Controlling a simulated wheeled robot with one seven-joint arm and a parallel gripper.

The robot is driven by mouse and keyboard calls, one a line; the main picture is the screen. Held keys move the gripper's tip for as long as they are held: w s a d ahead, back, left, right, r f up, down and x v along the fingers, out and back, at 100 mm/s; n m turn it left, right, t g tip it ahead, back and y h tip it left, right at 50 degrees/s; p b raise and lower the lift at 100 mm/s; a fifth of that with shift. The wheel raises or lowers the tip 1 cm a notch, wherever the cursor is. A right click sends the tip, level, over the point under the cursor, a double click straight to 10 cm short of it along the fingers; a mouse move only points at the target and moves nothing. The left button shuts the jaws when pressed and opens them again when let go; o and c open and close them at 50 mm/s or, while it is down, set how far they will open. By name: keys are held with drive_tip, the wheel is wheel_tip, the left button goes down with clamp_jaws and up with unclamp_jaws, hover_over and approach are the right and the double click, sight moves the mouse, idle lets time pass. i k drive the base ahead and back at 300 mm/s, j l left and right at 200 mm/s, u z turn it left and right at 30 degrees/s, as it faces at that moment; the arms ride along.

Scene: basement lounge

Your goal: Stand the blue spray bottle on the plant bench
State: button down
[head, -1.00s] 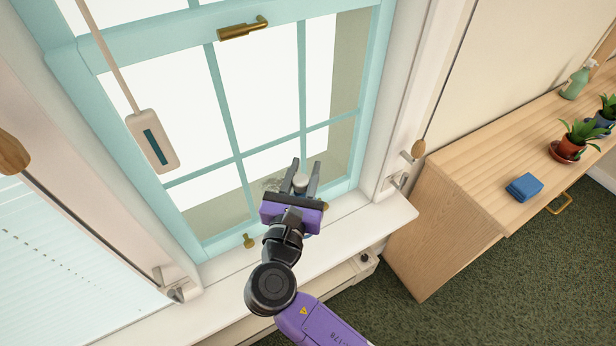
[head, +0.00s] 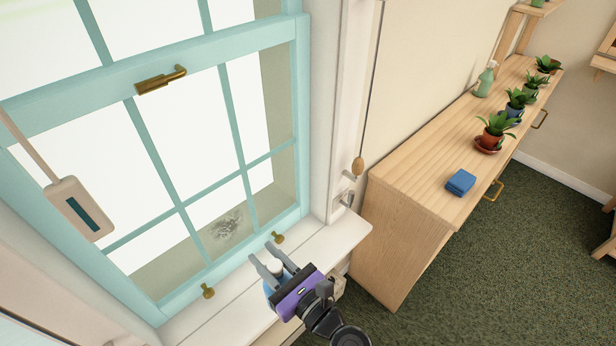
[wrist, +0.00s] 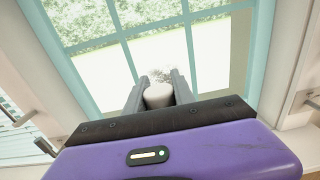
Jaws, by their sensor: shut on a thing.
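My gripper (head: 262,252) is in front of the window, over the white sill. It is shut on the blue spray bottle (head: 269,288), whose whitish top (head: 275,266) shows between the fingers. Some of its blue body shows beside the purple gripper housing; the rest is hidden. In the wrist view my gripper (wrist: 159,76) has the whitish top (wrist: 158,96) between its fingers. The plant bench (head: 415,190) is a light wooden cabinet along the wall, to the right of and apart from my gripper.
On the bench stand a green spray bottle (head: 485,80), several potted plants, the nearest in a terracotta pot (head: 489,138), and a folded blue cloth (head: 460,182). The bench's near end is bare. The window frame (head: 304,120) and sill (head: 330,245) are close to my gripper.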

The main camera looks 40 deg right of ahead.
sight(436, 145)
drive_tip(key=k+z, duration=0.1)
drive_tip(key=k, duration=0.55)
drive_tip(key=z, duration=1.1)
drive_tip(key=i+l+z, duration=0.25)
drive_tip(key=i+j+z, duration=0.1)
drive_tip(key=i+z, duration=0.2)
drive_tip(key=i, duration=0.15)
